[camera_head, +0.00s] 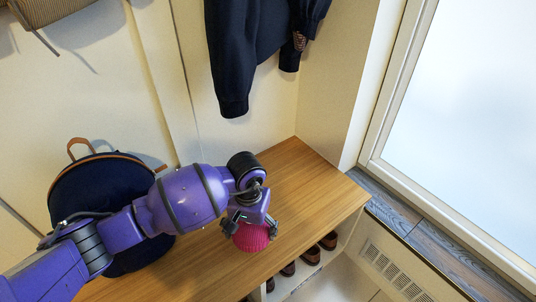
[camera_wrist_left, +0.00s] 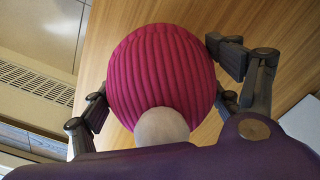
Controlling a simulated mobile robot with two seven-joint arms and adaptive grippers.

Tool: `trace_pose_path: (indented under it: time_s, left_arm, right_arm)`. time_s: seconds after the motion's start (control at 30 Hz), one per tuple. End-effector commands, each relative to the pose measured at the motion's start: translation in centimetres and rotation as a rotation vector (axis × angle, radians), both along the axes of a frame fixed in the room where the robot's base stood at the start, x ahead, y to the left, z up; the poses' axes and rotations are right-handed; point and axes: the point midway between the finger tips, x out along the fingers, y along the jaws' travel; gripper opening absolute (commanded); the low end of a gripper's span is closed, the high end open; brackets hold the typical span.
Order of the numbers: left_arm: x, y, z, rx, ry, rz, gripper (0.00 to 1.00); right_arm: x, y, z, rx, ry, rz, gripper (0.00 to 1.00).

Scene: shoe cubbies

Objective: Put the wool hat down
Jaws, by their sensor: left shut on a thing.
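The wool hat (camera_head: 251,237) is a pink-red ribbed hat, seen above the wooden bench top (camera_head: 300,185) near its front edge. In the left wrist view the hat (camera_wrist_left: 165,75) fills the middle, with a pale pompom (camera_wrist_left: 161,127) toward the camera. My left gripper (camera_head: 250,222) is shut on the hat, with a finger on each side of it. Wood shows behind the hat in the left wrist view (camera_wrist_left: 270,25); I cannot tell whether the hat touches it. My right gripper is not in view.
A dark blue backpack (camera_head: 95,190) stands on the bench at the left, behind my left arm. Brown shoes (camera_head: 311,254) sit in the cubbies below the front edge. A dark jacket (camera_head: 245,50) hangs above. The bench's right end is clear.

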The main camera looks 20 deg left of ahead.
Motion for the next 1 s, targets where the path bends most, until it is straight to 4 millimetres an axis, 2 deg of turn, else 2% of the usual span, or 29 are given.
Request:
trace_pose_path:
  time_s: [0.13, 0.33, 0.73, 0.77, 0.87, 1.0]
  left_arm:
    - [0.6, 0.1, -0.8, -0.002, 0.001, 0.001, 0.56]
    - [0.5, 0.1, -3.7, -0.004, 0.003, 0.002, 0.56]
    - [0.7, 0.2, -4.2, 0.000, -0.001, -0.001, 0.56]
    - [0.6, 0.2, -4.2, 0.000, -0.001, 0.000, 0.86]
    - [0.7, 0.2, -4.1, -0.001, -0.001, 0.000, 0.99]
    - [0.6, 0.2, -4.1, -0.001, -0.001, 0.000, 1.00]
  right_arm:
    - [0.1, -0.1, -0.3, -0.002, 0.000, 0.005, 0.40]
    - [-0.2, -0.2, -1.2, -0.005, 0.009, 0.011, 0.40]
    - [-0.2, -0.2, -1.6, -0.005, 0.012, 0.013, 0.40]
    - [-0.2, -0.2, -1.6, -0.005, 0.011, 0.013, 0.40]
    - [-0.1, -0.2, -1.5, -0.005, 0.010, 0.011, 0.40]
    - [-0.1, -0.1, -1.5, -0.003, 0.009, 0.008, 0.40]
